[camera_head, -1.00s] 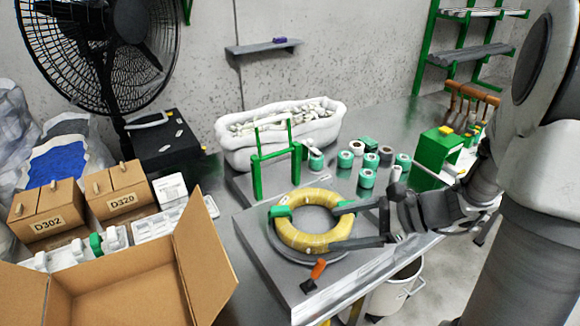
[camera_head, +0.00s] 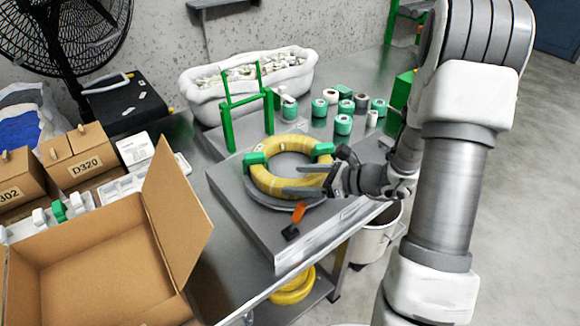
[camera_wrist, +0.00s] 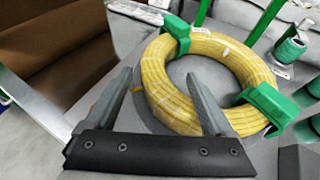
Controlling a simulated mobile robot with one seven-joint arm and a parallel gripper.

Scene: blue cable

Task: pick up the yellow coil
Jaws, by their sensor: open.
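The yellow coil (camera_head: 262,182) lies flat on a round grey disc on the raised grey slab of the workbench. Green clips sit on its left (camera_head: 255,158) and right (camera_head: 322,149). My gripper (camera_head: 290,179) is open, reaching in from the right over the coil's near part. In the wrist view, the coil (camera_wrist: 235,58) fills the middle. My gripper's fingers (camera_wrist: 160,73) are spread there, one by the coil's outer left edge and the other over the ring. Contact with the coil cannot be told.
An open cardboard box (camera_head: 100,275) stands front left. A green frame (camera_head: 228,110) rises behind the coil, near a white bin (camera_head: 205,90). Several green and white rolls (camera_head: 343,124) stand at the back right. More yellow coils (camera_head: 293,288) lie below.

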